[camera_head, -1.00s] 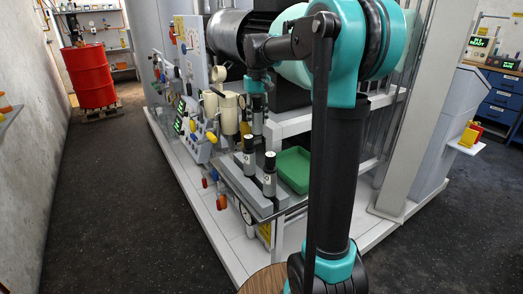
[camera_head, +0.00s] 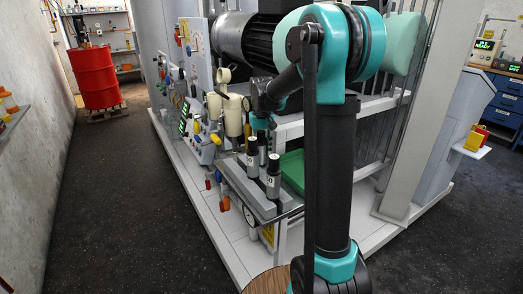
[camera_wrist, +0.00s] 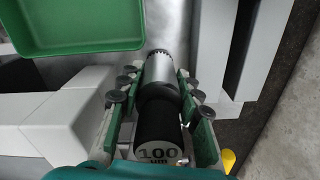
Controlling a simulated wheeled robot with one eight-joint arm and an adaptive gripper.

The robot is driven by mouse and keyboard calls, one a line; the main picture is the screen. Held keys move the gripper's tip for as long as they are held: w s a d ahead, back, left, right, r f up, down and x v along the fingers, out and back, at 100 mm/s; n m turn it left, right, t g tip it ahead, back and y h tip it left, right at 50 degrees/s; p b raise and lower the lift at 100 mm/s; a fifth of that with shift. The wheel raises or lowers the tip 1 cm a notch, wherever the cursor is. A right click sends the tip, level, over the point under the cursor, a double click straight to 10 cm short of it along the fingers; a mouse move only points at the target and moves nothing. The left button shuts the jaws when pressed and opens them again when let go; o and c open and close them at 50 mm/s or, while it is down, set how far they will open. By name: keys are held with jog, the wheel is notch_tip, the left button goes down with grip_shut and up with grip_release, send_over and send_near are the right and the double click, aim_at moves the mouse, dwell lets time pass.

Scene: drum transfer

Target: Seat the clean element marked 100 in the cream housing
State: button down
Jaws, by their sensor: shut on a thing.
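My gripper (camera_wrist: 155,100) is shut on the element marked 100 (camera_wrist: 158,120), a cylinder with a black cap and a grey body. Its marked face points at the wrist camera, and its far end is dark and toothed. In the head view my gripper (camera_head: 259,123) is small and partly hidden behind the arm. It is above the grey rack, to the right of the cream housing (camera_head: 233,116). The housing's inside cannot be seen. Two dark-capped elements (camera_head: 273,178) (camera_head: 252,160) stand upright on the rack.
A green tray (camera_head: 292,168) lies right of the rack; it also shows in the wrist view (camera_wrist: 75,48). Valves, gauges and a panel crowd the skid's left side. A red drum (camera_head: 95,77) stands at the back left. The dark floor at left is clear.

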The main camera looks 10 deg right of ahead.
jog(key=c, duration=1)
grip_release()
jog(key=shift+f, duration=0.1)
jog(key=shift+c, duration=0.2)
